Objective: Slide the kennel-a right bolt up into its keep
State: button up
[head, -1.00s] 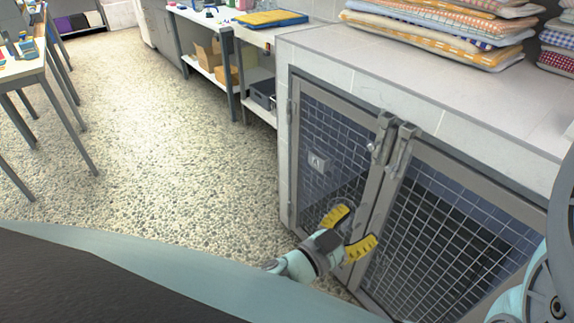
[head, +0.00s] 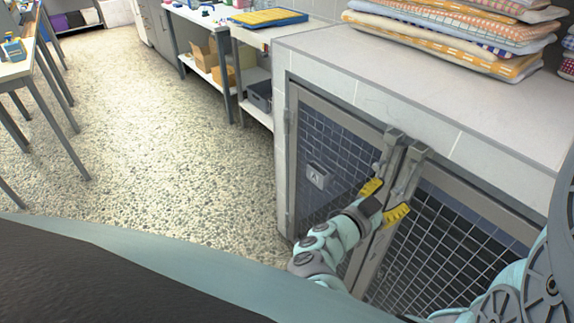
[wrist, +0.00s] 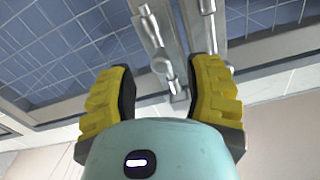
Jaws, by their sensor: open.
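Kennel A's mesh door (head: 330,150) is the left of two kennel doors in the head view and carries an "A" plate (head: 317,175). The right bolt (head: 378,164) is a small metal rod high on that door's right stile. In the wrist view the bolt (wrist: 151,30) shows with a rounded knob, between and just beyond my fingertips. My gripper (head: 385,199) is open, its yellow fingers spread in front of the door stiles just below the bolt. The gripper (wrist: 160,78) holds nothing. Contact with the bolt cannot be told.
A neighbouring mesh door (head: 445,245) stands right beside, with its own metal bar (head: 409,175) close to my right finger. The tiled ledge (head: 400,85) above carries folded towels (head: 445,40). The speckled floor (head: 170,130) to the left is clear.

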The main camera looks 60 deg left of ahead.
aim_at(393, 193)
jog(key=shift+w+a, duration=0.1)
jog(key=shift+w, duration=1.9)
jog(key=shift+o, duration=0.3)
grip_shut()
